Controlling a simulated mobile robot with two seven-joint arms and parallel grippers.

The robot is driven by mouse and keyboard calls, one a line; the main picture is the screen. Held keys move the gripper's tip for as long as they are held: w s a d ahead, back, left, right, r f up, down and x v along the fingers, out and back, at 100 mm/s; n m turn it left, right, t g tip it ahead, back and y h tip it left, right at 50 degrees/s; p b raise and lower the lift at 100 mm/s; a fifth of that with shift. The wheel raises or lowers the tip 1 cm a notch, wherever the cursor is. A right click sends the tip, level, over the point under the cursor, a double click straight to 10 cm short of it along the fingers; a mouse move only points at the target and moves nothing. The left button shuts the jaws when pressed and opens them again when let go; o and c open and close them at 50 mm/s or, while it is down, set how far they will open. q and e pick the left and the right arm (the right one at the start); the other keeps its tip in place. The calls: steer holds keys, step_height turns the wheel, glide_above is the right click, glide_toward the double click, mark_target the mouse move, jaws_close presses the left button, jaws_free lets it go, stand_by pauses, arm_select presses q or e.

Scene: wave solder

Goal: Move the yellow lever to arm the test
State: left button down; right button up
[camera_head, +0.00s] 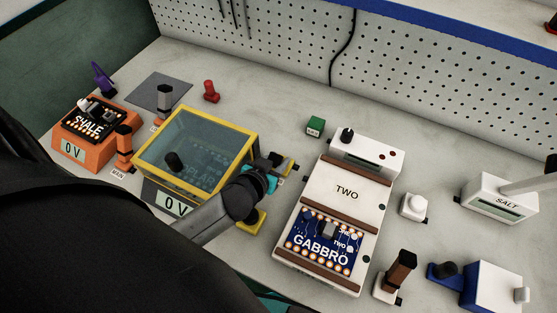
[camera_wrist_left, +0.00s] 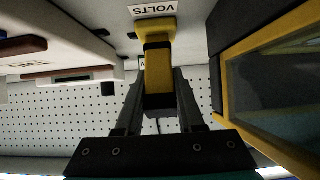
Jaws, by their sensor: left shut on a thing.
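The yellow lever (camera_wrist_left: 158,72) stands between my fingers in the left wrist view, where the picture is upside down. Its yellow base is beside a VOLTS label (camera_wrist_left: 154,9). My right gripper is not in view.
The yellow-framed glass box (camera_head: 197,150) stands close left of my left gripper. The white TWO unit (camera_head: 347,192) with the GABBRO board (camera_head: 322,243) stands close right. A green block (camera_head: 315,126) lies behind. The orange SHALE unit (camera_head: 88,138) is far left.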

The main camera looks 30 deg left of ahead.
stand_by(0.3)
arm_select(q)
steer(key=c, duration=0.5)
jaws_free()
steer(key=shift+s, duration=0.1)
steer(key=p+v, duration=0.1)
steer(key=v, duration=1.4)
steer(key=shift+s+f, duration=0.15)
